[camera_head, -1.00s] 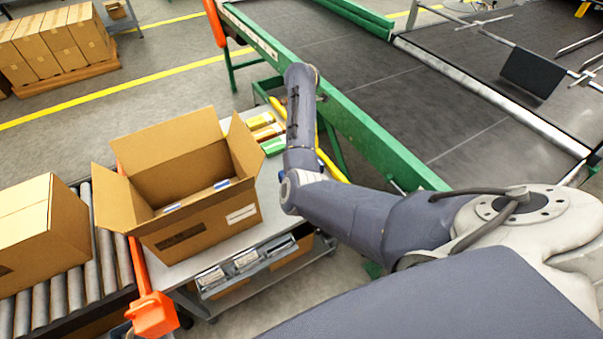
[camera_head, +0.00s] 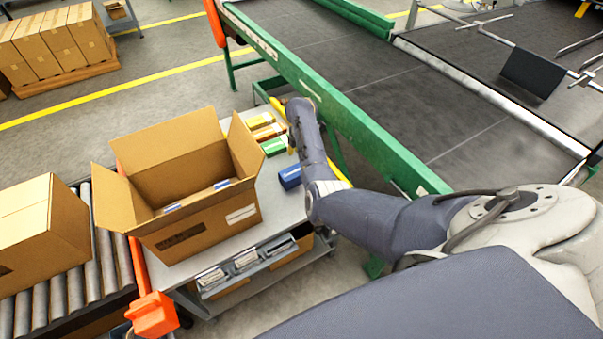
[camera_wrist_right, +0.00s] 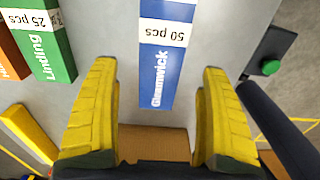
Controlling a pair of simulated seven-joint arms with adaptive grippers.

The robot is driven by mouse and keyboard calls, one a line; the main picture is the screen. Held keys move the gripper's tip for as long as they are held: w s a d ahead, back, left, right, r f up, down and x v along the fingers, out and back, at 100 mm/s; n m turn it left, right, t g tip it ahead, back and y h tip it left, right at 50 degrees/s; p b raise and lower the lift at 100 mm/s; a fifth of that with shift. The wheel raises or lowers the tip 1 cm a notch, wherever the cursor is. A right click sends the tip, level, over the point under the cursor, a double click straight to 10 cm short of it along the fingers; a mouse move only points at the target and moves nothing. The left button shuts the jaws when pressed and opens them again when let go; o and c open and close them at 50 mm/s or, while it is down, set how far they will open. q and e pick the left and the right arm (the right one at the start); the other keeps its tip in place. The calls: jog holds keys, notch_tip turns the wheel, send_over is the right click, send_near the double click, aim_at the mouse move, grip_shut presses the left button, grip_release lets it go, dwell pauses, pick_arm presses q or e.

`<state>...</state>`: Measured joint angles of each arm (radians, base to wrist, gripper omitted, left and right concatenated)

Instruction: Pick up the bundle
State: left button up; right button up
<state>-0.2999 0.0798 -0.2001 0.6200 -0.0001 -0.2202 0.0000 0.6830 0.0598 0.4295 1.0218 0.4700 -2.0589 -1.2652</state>
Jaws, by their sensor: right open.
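A blue bundle (camera_head: 290,176) with a white label lies on the grey bench top (camera_head: 275,205), to the right of the open carton, partly behind my right arm. In the right wrist view the blue bundle (camera_wrist_right: 162,50) reads "50 pcs" and lies between and beyond the two yellow fingers. My right gripper (camera_wrist_right: 158,70) is open and empty, with a gap on each side of the bundle. In the head view it is mostly hidden by its own arm, near the bundle (camera_head: 292,148). My left gripper is not in view.
An open carton (camera_head: 200,215) stands on the bench with bundles inside. Green (camera_head: 273,147) and orange (camera_head: 268,132) bundles lie behind the blue one. A green conveyor rail (camera_head: 340,115) runs close behind my right arm. A closed carton (camera_head: 40,235) sits on rollers at left.

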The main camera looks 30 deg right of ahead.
jog(key=shift+f, duration=2.65)
jog(key=shift+c, duration=0.4)
jog(key=c, duration=1.5)
jog(key=shift+r, duration=0.1)
